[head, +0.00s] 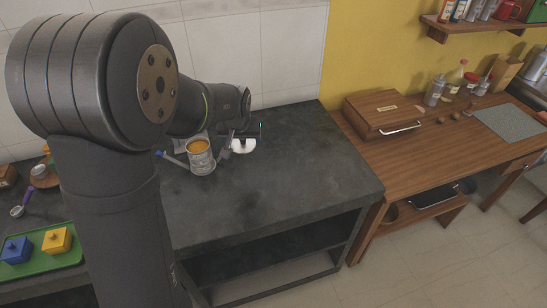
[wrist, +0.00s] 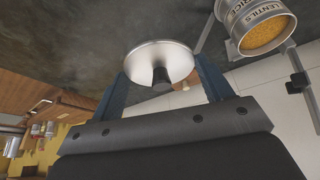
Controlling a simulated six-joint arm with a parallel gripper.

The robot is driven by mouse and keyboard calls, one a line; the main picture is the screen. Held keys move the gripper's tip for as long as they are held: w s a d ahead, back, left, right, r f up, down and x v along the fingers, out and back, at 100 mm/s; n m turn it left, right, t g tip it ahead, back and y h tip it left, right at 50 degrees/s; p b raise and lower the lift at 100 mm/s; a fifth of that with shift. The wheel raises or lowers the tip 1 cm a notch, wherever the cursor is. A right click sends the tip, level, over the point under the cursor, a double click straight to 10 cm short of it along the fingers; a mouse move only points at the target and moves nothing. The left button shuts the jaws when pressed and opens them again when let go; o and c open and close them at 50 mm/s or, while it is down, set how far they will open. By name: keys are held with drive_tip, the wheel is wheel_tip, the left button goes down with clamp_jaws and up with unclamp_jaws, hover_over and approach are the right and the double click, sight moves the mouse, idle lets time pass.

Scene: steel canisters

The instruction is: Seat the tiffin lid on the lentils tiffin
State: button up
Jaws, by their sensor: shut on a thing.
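The tiffin lid (head: 243,146) is a pale round metal disc with a dark knob, seen clearly in the wrist view (wrist: 147,55). The lentils tiffin (head: 201,160) is a steel canister standing open on the dark counter, with orange lentils inside. In the wrist view it is at the upper right (wrist: 258,14), labelled LENTILS, with part of a RICE label beside it. The lid is apart from the tiffin, to its right in the head view. My arm partly hides the gripper there.
Arm-like metal pieces stick out on both sides of the tiffin, one with a blue tip (head: 160,153). A green tray (head: 70,262) holds blue and yellow blocks at lower left. The dark counter (head: 300,180) is clear to the right. A wooden box (head: 385,113) stands on the wooden table.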

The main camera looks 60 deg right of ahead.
drive_tip(key=w+a+r+n+t, duration=0.1)
drive_tip(key=w+a, duration=0.1)
drive_tip(key=w, duration=0.6)
drive_tip(key=w+a+r+n, duration=0.1)
drive_tip(key=w+r+n, duration=0.1)
drive_tip(key=w, duration=0.5)
drive_tip(key=shift+y, duration=0.3)
drive_tip(key=shift+w+a+f, duration=0.1)
drive_tip(key=shift+w+f, duration=0.05)
drive_tip(key=shift+f, duration=1.3)
drive_tip(key=shift+w+f, duration=0.1)
drive_tip(key=shift+f, duration=1.3)
drive_tip(key=shift+f, duration=0.5)
drive_tip(key=o, duration=1.1)
drive_tip(key=shift+c, duration=0.2)
drive_tip(key=shift+o, duration=0.2)
drive_tip(key=shift+r, duration=0.1)
drive_tip(key=shift+r, duration=2.95)
